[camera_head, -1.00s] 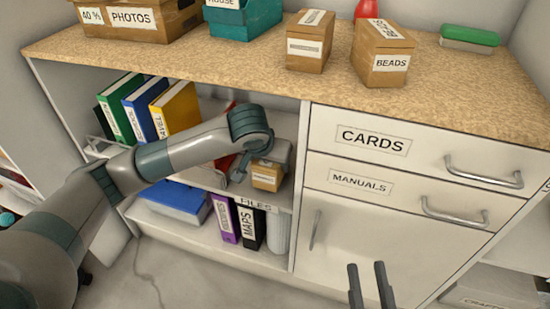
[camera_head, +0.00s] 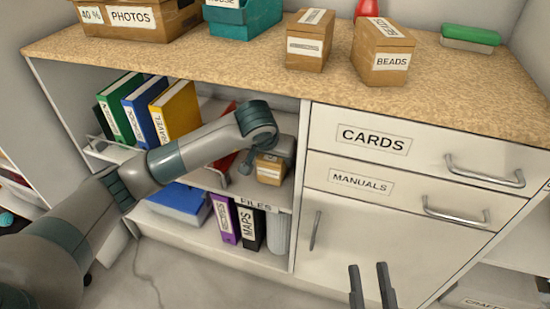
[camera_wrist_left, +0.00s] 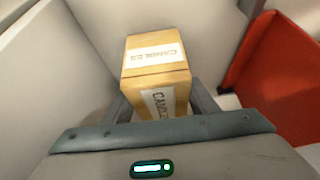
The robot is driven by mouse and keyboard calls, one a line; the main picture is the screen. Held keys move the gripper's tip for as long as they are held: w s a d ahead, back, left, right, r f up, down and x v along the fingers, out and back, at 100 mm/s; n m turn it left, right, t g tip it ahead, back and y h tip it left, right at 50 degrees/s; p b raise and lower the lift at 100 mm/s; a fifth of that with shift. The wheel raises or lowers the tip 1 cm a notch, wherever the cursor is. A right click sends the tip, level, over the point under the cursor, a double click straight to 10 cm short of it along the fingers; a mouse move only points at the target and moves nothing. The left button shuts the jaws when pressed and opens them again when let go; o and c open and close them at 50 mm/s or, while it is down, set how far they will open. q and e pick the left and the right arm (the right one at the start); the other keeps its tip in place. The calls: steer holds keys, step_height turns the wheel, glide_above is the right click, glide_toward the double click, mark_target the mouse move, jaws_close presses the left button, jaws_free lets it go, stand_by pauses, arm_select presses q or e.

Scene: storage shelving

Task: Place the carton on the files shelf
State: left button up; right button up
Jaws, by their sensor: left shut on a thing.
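The carton (camera_head: 270,171) is a small brown box with white labels; its label reads "CANDLES" in the left wrist view (camera_wrist_left: 154,74). My left gripper (camera_wrist_left: 161,104) is shut on it, a finger on each side. The gripper and carton are inside the open cubby, at the right end of the middle shelf, whose front edge carries the label FILES (camera_head: 255,205). Whether the carton's base touches the shelf cannot be told. My left forearm hides part of the cubby. My right gripper (camera_head: 370,268) is open and empty in front of the lower cabinet door.
Green, blue and yellow binders (camera_head: 172,108) stand on the shelf's left; a red binder (camera_wrist_left: 275,75) stands near the carton. The cubby's side wall (camera_head: 300,150) is close on the right. Below are purple and black binders (camera_head: 248,226). Boxes (camera_head: 383,52) stand on the countertop.

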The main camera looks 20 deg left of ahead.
steer(key=shift+r, duration=0.1)
arm_select(q)
steer(key=o, duration=1.1)
steer(key=shift+f, duration=0.1)
steer(key=o, duration=0.5)
arm_select(e)
steer(key=shift+s+r, duration=0.1)
steer(key=shift+r, duration=0.2)
steer(key=shift+f, duration=0.15)
arm_select(q)
steer(key=v, duration=0.3)
steer(key=shift+s+r+p, duration=0.1)
steer(key=shift+r+p, duration=0.2)
steer(key=shift+r, duration=0.05)
steer(key=shift+s+a+f, duration=0.1)
steer(key=shift+s, duration=2.9)
steer(key=shift+s+a+f, duration=0.15)
steer(key=shift+s, duration=2.8)
arm_select(e)
steer(key=shift+w+f+g+h, duration=0.15)
steer(key=shift+w+f+g, duration=0.25)
steer(key=shift+f, duration=0.4)
steer(key=shift+w+f+g+h, duration=0.15)
steer(key=shift+w+f+g, duration=0.25)
steer(key=shift+f, duration=0.35)
